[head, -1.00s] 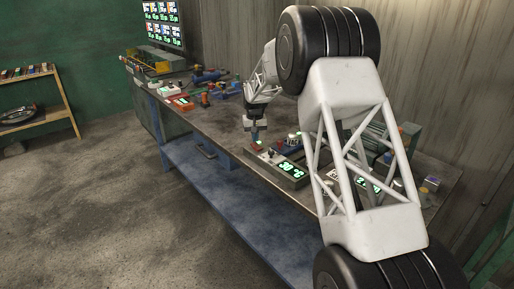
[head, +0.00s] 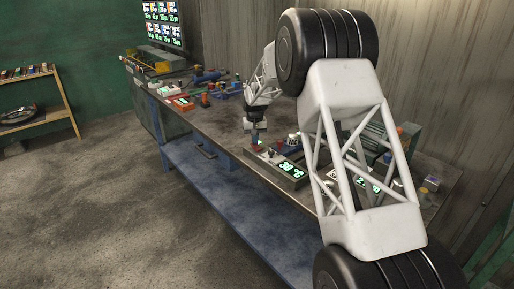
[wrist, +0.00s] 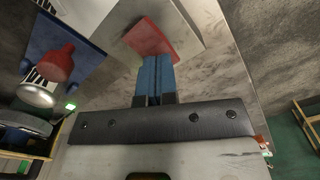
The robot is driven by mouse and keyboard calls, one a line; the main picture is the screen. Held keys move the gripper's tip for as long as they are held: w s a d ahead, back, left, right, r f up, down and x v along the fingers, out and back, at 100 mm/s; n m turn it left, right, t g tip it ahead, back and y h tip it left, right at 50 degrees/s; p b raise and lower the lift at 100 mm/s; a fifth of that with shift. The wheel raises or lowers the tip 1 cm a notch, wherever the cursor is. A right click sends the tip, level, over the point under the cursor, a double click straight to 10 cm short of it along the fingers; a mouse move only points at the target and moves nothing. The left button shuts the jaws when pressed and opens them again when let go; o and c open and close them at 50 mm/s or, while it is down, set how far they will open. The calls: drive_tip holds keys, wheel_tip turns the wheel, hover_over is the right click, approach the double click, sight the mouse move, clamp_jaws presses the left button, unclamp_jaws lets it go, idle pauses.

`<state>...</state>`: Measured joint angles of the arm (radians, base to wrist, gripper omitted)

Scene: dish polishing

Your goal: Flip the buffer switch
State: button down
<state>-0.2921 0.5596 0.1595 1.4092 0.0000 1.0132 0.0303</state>
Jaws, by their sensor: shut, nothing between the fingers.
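My gripper (head: 257,141) is shut, its blue fingertips together and pointing down at the near-left end of a device on the bench. In the wrist view the fingers (wrist: 154,72) are at the edge of a flat red piece (wrist: 152,38) on a grey plate. This red piece looks like the buffer switch, but no label shows. The fingertips overlap its edge, and I cannot tell whether they touch it. In the head view my gripper mostly hides this piece. The device (head: 290,171) has a lit green display and knobs.
A red knob (wrist: 58,65) and a pale round cap (wrist: 36,95) stand left of the fingers in the wrist view. Several small devices and tools sit farther along the bench (head: 215,120). A lit screen (head: 163,24) stands at the far end. The floor in front is clear.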

drive_tip(key=shift+f, duration=0.45)
idle(0.4)
drive_tip(key=shift+r, duration=0.1)
drive_tip(key=shift+r, duration=3.45)
drive_tip(key=shift+r, duration=0.1)
